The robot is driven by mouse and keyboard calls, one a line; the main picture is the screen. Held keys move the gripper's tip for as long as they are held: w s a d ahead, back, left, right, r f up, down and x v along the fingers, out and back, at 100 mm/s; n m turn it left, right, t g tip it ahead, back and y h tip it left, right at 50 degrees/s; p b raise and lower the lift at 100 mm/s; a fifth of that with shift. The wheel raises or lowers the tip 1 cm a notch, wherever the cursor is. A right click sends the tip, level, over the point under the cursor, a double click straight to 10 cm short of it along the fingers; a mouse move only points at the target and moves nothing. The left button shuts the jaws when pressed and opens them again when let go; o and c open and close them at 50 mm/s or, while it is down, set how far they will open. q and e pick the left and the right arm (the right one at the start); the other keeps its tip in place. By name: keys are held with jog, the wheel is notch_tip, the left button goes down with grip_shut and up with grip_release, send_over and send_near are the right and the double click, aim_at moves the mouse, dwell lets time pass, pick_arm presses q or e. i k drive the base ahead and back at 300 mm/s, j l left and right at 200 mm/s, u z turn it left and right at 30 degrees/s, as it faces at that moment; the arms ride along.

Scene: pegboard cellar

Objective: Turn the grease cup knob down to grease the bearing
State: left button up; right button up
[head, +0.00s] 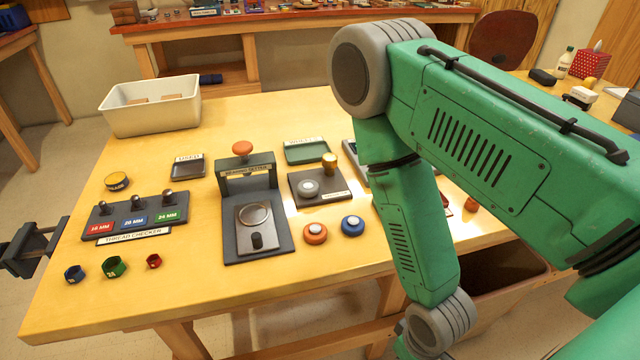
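A dark block (323,190) with a small label stands near the middle of the table. It bears a pale round knob (308,188) and, at its back right corner, a brass-coloured upright cup or knob (329,163). The label is too small to read, so I cannot tell which part is the grease cup knob. My green right arm crosses the right half of the view, to the right of the block, and partly hides what lies behind it. Its gripper is out of view below the bottom edge.
A press-like stand (247,177) with a red knob and the thread checker (135,220) stand to the left. Orange (315,233) and blue (352,225) round pieces lie in front. A white bin (150,118) is at the back.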

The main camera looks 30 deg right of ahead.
aim_at(329, 161)
jog(key=j+z, duration=0.15)
jog(key=z, duration=1.15)
